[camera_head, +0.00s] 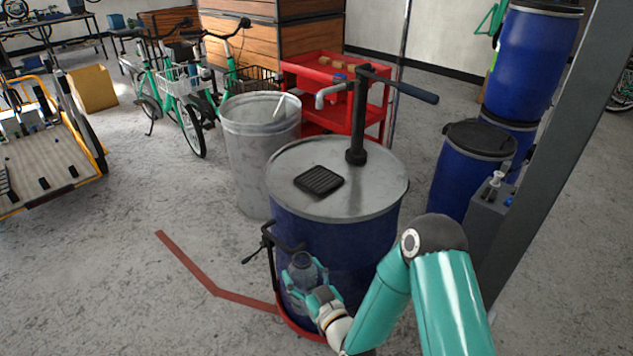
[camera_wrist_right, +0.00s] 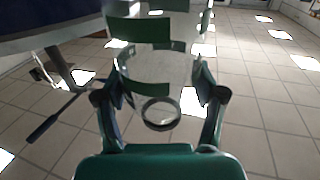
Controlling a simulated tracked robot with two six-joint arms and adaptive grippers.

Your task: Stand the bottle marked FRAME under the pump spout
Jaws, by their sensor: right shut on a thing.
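My right gripper (camera_head: 306,278) is shut on a clear bottle (camera_head: 301,264), low in front of the blue drum (camera_head: 335,235). In the right wrist view the bottle (camera_wrist_right: 152,68) stands between the fingers of the gripper (camera_wrist_right: 158,92). It has dark green bands and a round ring at its near end; no FRAME marking is readable. The pump spout (camera_head: 325,97) hangs from the black pump post (camera_head: 356,130) on the drum's grey lid. A black slotted drip tray (camera_head: 319,181) lies on the lid below the spout. My left gripper is not in view.
The pump handle (camera_head: 405,88) reaches right above the lid. A black clamp bracket (camera_head: 268,240) juts from the drum's left side, close to the bottle. A grey metal bin (camera_head: 255,145) stands behind left. Blue drums (camera_head: 470,165) and a grey post (camera_head: 565,130) stand at right.

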